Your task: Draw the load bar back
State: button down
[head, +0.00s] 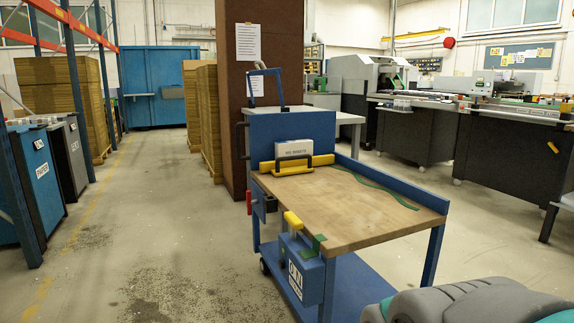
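A blue cart with a wooden top (365,205) stands in the middle of the head view. A yellow bar (322,161) with a black loop handle lies across the far end of the top, and looks to be the load bar. It sits in front of a white labelled box (305,147), close against it, by the blue end panel (262,130). Whether they touch is hard to tell. My gripper is not in view; a grey and teal part of my own body shows at the bottom right.
A yellow-handled lever (293,220) and a blue box (302,270) are on the cart's near left side. A green strap (375,186) lies on the top. Floor left of the cart is clear.

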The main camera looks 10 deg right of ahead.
aim_at(300, 163)
jog(key=z, duration=0.1)
jog(key=i+j, duration=0.3)
jog(key=i, duration=0.25)
jog(key=i+j, duration=0.25)
jog(key=i, duration=0.25)
jog(key=i+j, duration=0.3)
jog(key=i, duration=0.25)
jog(key=i+j, duration=0.3)
jog(key=i, duration=0.2)
jog(key=i+j, duration=0.25)
jog(key=i, duration=0.3)
